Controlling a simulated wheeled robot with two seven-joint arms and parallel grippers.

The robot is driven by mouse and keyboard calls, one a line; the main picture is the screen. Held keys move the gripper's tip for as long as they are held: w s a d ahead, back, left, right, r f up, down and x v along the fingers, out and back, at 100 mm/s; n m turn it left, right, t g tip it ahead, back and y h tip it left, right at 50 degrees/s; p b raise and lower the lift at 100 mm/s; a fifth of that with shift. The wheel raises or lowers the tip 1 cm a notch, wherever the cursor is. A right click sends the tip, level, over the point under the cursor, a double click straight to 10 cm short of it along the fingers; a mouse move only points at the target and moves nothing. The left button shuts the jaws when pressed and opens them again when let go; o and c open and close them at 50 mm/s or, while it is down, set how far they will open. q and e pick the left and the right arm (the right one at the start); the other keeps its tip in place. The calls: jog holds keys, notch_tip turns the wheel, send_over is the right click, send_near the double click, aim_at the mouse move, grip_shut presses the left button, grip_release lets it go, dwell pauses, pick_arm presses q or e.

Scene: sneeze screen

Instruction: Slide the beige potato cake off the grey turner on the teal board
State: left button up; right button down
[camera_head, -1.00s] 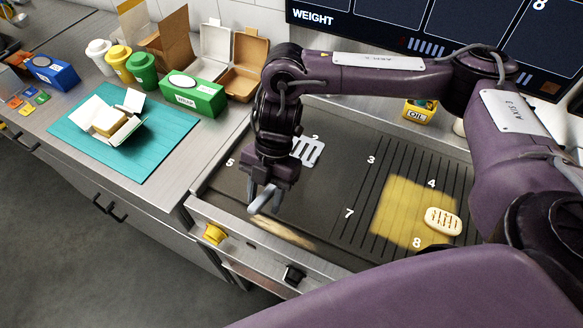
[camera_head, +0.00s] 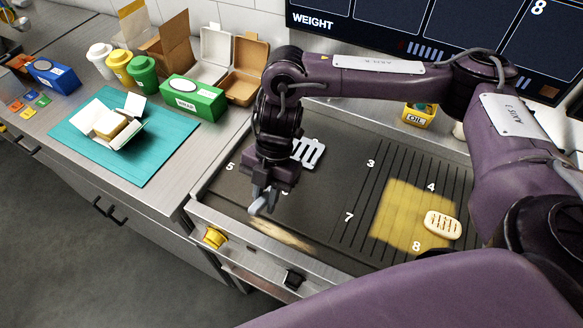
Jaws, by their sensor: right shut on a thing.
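The beige potato cake (camera_head: 442,224), an oval with dark grill marks, lies on the griddle at the right, in the yellow-lit patch near 4 and 8. The grey turner (camera_head: 309,152) shows its slotted head over the back left of the griddle, behind my right gripper. My right gripper (camera_head: 262,196) points down over the front left of the griddle, shut on the turner's handle; the grip itself is partly hidden. The turner is well to the left of the cake, with nothing seen on its head. The teal board (camera_head: 158,160) lies on the left counter. My left gripper is out of view.
An open white box (camera_head: 128,137) with a tan item inside stands on the teal board. A green box (camera_head: 192,98), lidded cups (camera_head: 143,70) and open cartons (camera_head: 247,72) stand behind it. An oil container (camera_head: 419,115) is behind the griddle. The griddle's middle is clear.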

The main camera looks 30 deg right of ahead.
jog(key=shift+p+v, duration=2.3)
jog(key=shift+v, duration=1.4)
